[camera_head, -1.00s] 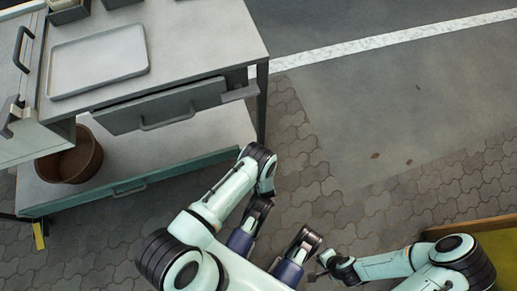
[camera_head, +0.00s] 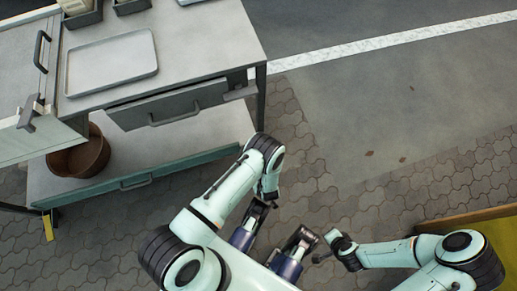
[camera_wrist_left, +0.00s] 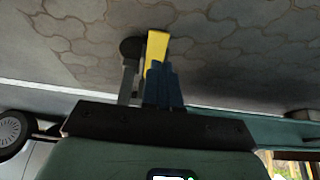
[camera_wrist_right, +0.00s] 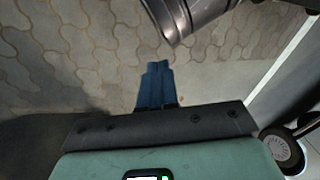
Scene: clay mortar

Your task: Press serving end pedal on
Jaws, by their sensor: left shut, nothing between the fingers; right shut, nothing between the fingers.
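A yellow pedal (camera_head: 47,228) sits low at the left front end of the metal cart (camera_head: 200,40). In the left wrist view, the yellow pedal (camera_wrist_left: 157,46) shows beside a grey leg with a dark round foot, just beyond my left fingertips. The blue fingers of my left gripper (camera_wrist_left: 162,68) are shut and cover its near part; I cannot tell whether they touch it. In the head view, my left gripper (camera_head: 271,204) is in front of the cart, right of the pedal. My right gripper (camera_head: 322,258) is shut and empty over the paving; its fingers (camera_wrist_right: 156,68) show in the right wrist view.
The cart holds a grey tray (camera_head: 112,62), dark bins (camera_head: 80,14) and a drawer (camera_head: 170,106). A brown pot (camera_head: 80,155) stands on its lower shelf. A yellow-green, brown-edged object (camera_head: 490,230) is at the right. Paving between is clear.

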